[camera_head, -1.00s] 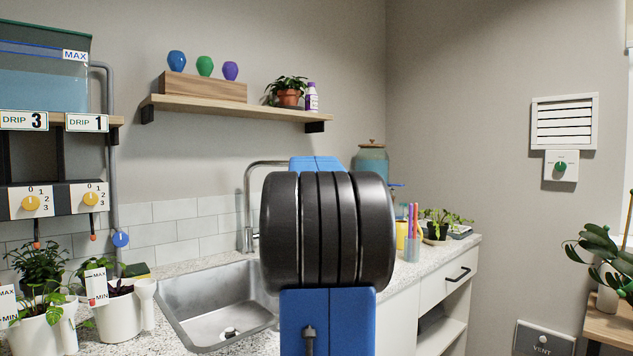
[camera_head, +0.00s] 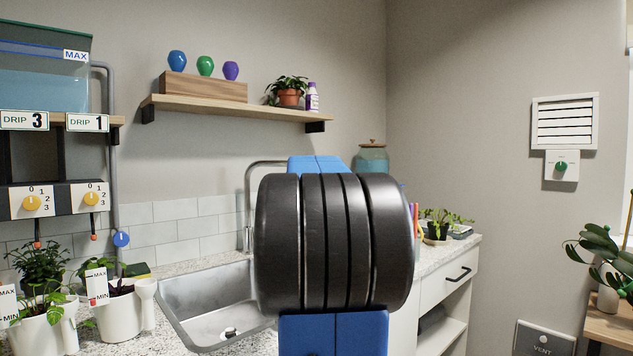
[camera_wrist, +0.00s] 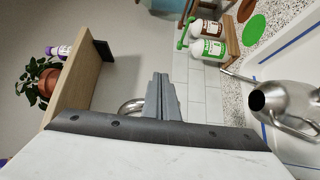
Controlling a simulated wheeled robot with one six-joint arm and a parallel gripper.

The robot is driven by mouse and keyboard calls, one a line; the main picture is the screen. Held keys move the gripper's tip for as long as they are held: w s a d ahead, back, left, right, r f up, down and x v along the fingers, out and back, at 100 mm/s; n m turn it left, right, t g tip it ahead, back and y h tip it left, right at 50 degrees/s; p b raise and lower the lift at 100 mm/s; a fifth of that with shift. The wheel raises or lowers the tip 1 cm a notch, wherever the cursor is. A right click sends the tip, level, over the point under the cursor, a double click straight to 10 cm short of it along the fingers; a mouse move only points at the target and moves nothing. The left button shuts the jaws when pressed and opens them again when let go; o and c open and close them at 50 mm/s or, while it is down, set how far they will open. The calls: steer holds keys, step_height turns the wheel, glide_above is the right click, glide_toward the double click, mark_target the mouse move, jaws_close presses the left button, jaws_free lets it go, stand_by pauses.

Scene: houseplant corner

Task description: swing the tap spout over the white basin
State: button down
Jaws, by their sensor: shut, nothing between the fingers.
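The metal tap (camera_head: 247,205) rises at the back edge of the sink. Its spout arches right and goes out of sight behind my arm. In the wrist view a short curved piece of shiny metal, likely the tap spout (camera_wrist: 130,105), shows beside my gripper (camera_wrist: 160,80). My gripper is shut and empty, its fingers close to that curve; I cannot tell whether they touch. In the head view my arm hides my gripper. The sink (camera_head: 190,285) is grey steel. A pale surface with blue lines (camera_wrist: 285,58) shows in the wrist view; I cannot tell whether it is the white basin.
A steel can (camera_wrist: 285,105) stands on that pale surface. A wooden shelf (camera_head: 230,110) hangs above the sink. White pots (camera_head: 118,315) with plants stand left of the sink. A teal jar (camera_head: 371,160) is behind my arm.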

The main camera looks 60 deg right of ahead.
steer(key=v, duration=1.3)
steer(key=shift+a, duration=0.35)
steer(key=shift+s, duration=0.1)
